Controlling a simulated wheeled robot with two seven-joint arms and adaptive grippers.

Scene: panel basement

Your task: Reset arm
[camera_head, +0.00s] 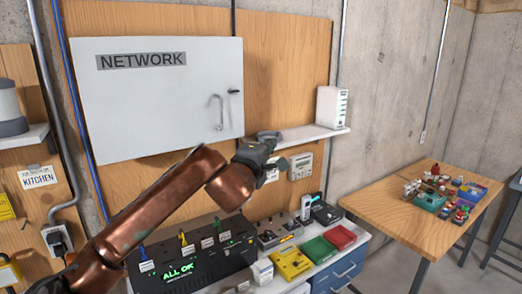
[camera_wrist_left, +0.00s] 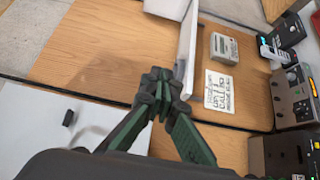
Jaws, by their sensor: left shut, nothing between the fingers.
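My left arm comes in from the left in the head view, and its gripper (camera_head: 262,150) is in front of the wooden board, just below and right of the NETWORK cabinet. The cabinet door (camera_head: 160,98) is light grey and appears closed, with a handle at its right side. In the left wrist view the fingers of the gripper (camera_wrist_left: 163,88) are together with nothing between them. They are close to the edge of a white shelf (camera_wrist_left: 187,42). My right gripper is not in view.
A white router (camera_head: 331,107) stands on the shelf right of my gripper. Below are a black box reading ALL OK (camera_head: 190,262) and several coloured devices on a bench. A wooden table (camera_head: 385,205) with small parts stands at the right. A thermostat-like panel (camera_head: 301,166) is on the board.

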